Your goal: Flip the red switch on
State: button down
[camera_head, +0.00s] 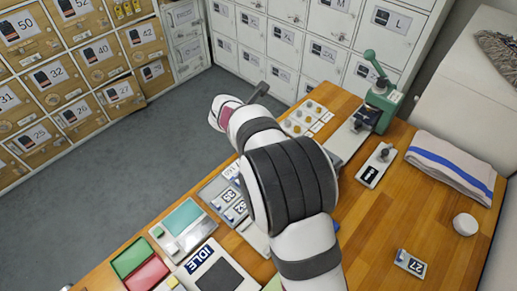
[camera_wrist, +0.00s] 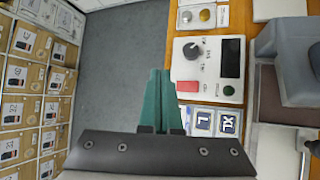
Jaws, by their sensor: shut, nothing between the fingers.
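A white control panel (camera_wrist: 212,101) shows in the wrist view, with a dark dial, a dark display and a green round button. The red switch (camera_wrist: 188,86) is a small red block at the panel's left edge. I cannot tell its position. My gripper (camera_wrist: 160,72) has teal fingers, shut together and empty. In the wrist view their tips appear just left of the red switch, over the grey floor; I see no contact. In the head view my arm hides the panel and switch, and the fingers cannot be made out.
Size cards (camera_wrist: 202,122) lie below the panel in the wrist view. A board with gold round pieces (camera_head: 305,118) lies beyond my arm. A green press (camera_head: 381,100), a folded striped towel (camera_head: 452,165) and an IDLE device (camera_head: 215,275) stand on the wooden table (camera_head: 362,225).

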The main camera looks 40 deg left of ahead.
jog(key=shift+d+f, duration=0.2)
jog(key=shift+f, duration=1.25)
jog(key=shift+d+f, duration=0.25)
jog(key=shift+f, duration=1.2)
jog(key=shift+d+f, duration=0.2)
jog(key=shift+f, duration=1.25)
jog(key=shift+f, duration=0.1)
jog(key=shift+f, duration=0.3)
jog(key=shift+d+f, duration=0.3)
jog(key=shift+f, duration=0.35)
jog(key=shift+r, duration=0.15)
jog(key=shift+s+r, duration=0.15)
jog(key=shift+r, duration=0.15)
